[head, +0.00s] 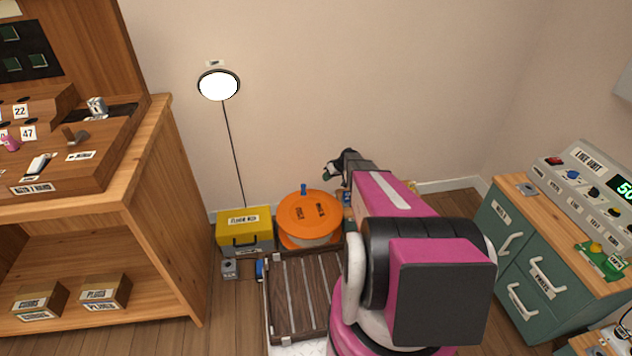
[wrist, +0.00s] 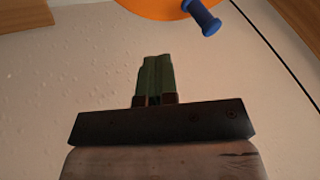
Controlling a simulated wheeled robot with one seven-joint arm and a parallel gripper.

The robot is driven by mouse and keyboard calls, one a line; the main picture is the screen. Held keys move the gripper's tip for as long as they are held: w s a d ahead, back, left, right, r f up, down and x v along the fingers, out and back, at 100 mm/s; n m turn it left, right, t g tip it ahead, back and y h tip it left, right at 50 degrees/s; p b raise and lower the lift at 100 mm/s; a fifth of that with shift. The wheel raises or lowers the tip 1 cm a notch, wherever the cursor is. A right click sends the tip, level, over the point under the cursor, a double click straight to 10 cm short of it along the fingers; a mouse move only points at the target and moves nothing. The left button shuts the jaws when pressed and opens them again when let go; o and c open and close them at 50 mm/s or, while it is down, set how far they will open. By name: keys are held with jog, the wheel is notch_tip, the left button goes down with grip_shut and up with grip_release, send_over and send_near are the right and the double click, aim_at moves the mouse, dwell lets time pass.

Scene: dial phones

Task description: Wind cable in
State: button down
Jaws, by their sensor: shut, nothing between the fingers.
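An orange cable reel (head: 309,214) stands on the floor against the back wall, with a blue crank knob (head: 303,188) upright on its top near the far side. In the wrist view the reel's orange edge (wrist: 155,6) and the blue knob (wrist: 204,18) show at the top. My gripper (head: 333,171) is above and to the right of the reel, apart from the knob. In the wrist view its green fingers (wrist: 157,75) are together with nothing between them. A thin black cable (head: 232,150) runs from a lit round lamp (head: 218,86) down behind a yellow box.
The yellow-lidded box (head: 244,220) stands just left of the reel. A wooden pallet (head: 300,292) lies in front. A wooden switchboard desk (head: 165,200) is at the left, a green cabinet (head: 520,262) at the right. The wall above the reel is clear.

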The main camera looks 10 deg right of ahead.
aim_at(303, 186)
jog(key=x, duration=0.8)
jog(key=a, duration=0.2)
jog(key=s+a, duration=0.1)
jog(key=shift+f, duration=0.25)
jog(key=shift+s+a, duration=0.1)
jog(key=shift+a, duration=0.5)
jog(key=shift+a+f+n+g, duration=0.1)
jog(key=shift+a+n+g, duration=0.2)
jog(key=shift+a+n, duration=0.15)
jog(key=a+n+g, duration=0.2)
jog(key=a+n, duration=0.1)
jog(key=a, duration=0.1)
jog(key=shift+n, duration=0.25)
